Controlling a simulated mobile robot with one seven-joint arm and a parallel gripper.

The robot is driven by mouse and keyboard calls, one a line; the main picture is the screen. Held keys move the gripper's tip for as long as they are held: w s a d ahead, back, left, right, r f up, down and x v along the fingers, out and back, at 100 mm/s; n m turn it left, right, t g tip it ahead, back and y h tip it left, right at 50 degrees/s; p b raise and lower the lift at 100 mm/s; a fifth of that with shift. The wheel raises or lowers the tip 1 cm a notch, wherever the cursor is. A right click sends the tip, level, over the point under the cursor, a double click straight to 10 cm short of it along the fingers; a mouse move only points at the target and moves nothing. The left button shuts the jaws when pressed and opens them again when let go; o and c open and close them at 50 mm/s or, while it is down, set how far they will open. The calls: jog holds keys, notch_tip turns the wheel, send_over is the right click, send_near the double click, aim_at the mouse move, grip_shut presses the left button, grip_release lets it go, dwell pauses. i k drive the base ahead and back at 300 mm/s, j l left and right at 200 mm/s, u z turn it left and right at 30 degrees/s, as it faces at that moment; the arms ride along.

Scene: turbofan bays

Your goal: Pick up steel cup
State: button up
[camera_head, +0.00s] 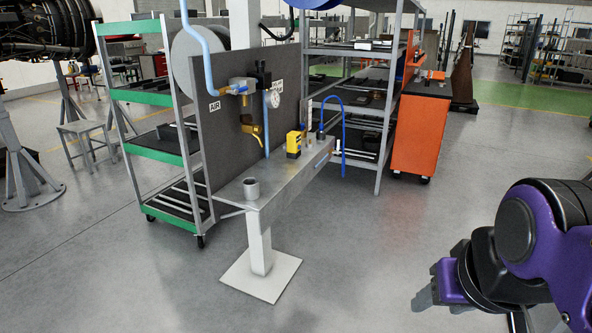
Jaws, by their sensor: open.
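The steel cup (251,188) is a small grey cylinder with an open top. It stands upright near the front left end of a narrow grey bench (272,196) on a single post. My gripper (425,298) is at the lower right, on my purple and black arm, well apart from the cup and bench. It is open, with grey fingertips, and I see nothing between them. My own wrist hides part of the gripper.
A yellow device (293,145) and a blue hose (344,135) are farther along the bench. A dark panel (228,145) with air fittings rises behind it. A green-edged cart (160,150) stands left, an orange cabinet (420,135) right. The floor in front is clear.

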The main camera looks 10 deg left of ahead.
aim_at(250, 186)
jog(key=u, duration=0.85)
